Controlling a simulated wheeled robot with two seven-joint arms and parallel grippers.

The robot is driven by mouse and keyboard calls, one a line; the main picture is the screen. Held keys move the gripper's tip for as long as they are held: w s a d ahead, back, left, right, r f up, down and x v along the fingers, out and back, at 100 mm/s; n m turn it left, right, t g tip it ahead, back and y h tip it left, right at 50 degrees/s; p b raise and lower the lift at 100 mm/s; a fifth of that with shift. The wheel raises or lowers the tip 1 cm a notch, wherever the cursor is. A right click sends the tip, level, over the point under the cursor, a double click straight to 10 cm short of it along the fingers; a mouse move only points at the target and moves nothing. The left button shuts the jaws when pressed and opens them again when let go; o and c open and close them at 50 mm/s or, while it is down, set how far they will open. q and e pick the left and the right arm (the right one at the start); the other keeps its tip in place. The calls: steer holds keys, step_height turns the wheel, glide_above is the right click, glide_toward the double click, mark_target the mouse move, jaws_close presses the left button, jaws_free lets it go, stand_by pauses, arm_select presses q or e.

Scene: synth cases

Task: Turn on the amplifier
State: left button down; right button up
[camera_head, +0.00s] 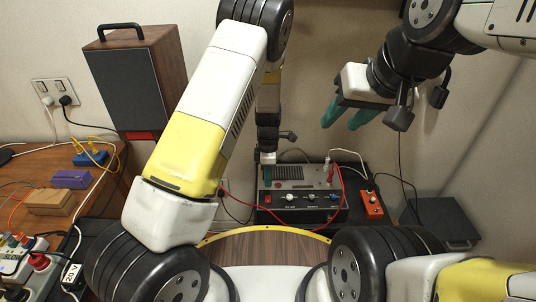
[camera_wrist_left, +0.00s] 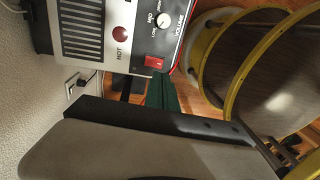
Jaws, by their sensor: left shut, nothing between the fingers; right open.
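The amplifier (camera_head: 315,199) is a dark box with a grey top, a vent and a row of front knobs. It stands on a dark surface against the back wall. In the left wrist view, its panel (camera_wrist_left: 133,20) shows a volume knob, a "HOT" label and a red rocker switch (camera_wrist_left: 155,63). My right gripper (camera_head: 346,113) is open and empty, high above and right of the amplifier.
A speaker (camera_head: 142,75) is at upper left. A wooden table (camera_head: 105,185) with several small items is at left.

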mark_target(268, 201)
arm_select(q)
steer(key=f, duration=0.7)
steer(key=shift+s+f, duration=0.1)
steer(key=shift+s, duration=0.3)
steer(key=shift+f, duration=0.1)
steer(key=shift+s+f, duration=0.15)
steer(key=shift+f, duration=0.05)
steer(key=shift+w+r, duration=0.15)
steer(key=shift+w, duration=0.75)
steer(key=shift+r, duration=0.1)
